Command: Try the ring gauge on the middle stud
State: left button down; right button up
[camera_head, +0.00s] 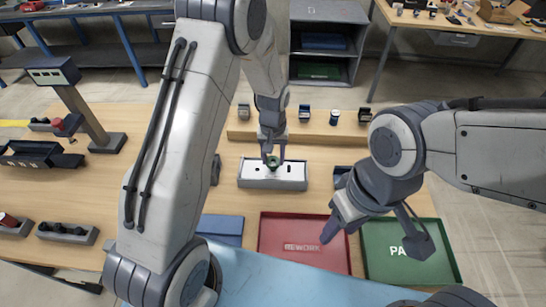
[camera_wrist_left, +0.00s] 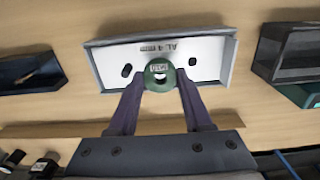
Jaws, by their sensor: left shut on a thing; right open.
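A green ring gauge (camera_head: 272,161) is held between the fingertips of my left gripper (camera_head: 272,153), which is shut on it. It also shows in the left wrist view (camera_wrist_left: 159,74). It is over the middle of a grey block with a white top face (camera_head: 257,181). That face (camera_wrist_left: 211,62) shows one dark oval, a stud or hole, on each side of the ring. The middle stud is hidden behind the ring, and I cannot tell whether the ring is around it or above it. My right gripper (camera_head: 335,226) is open and empty near the red tray.
A red REWORK tray (camera_head: 300,265) and a green tray lettered PA (camera_head: 436,268) lie at the front, with a blue tray (camera_head: 220,226) left of them. Several small parts stand on a wooden ledge (camera_head: 315,129) behind the block. A post with a display (camera_head: 82,110) stands at left.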

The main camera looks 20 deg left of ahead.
pick_arm(q)
jog(key=shift+f+b, duration=1)
jog(key=shift+f, duration=0.5)
dwell(0.6)
jog(key=shift+r, duration=0.1)
dwell(1.0)
jog(key=shift+r+p, duration=2.45)
jog(key=shift+r, duration=0.5)
